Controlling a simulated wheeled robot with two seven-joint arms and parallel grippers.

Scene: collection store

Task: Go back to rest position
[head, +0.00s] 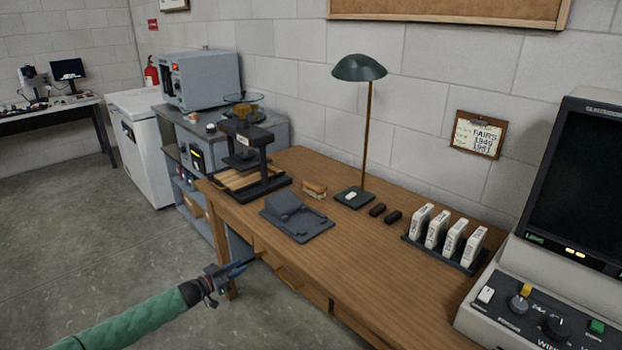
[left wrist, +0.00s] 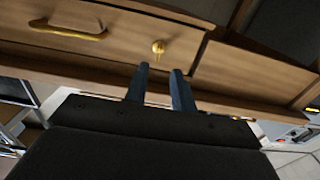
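My left gripper (head: 238,267) reaches in from the lower left, in front of the wooden desk (head: 400,275) and below its top. In the left wrist view its two dark blue fingers (left wrist: 160,70) stand apart with nothing seen between them. Just beyond the fingertips is a small brass key or knob (left wrist: 158,47) on the drawer front (left wrist: 125,55). A brass drawer handle (left wrist: 68,30) is to its left. I cannot tell whether the fingers touch the drawer front. My right gripper is in neither view.
On the desk are a black press (head: 250,160), a grey tray-like block (head: 296,218), a green lamp (head: 360,68), a rack of white boxes (head: 445,237) and a large reader (head: 560,240). The floor (head: 100,250) left of the desk is clear.

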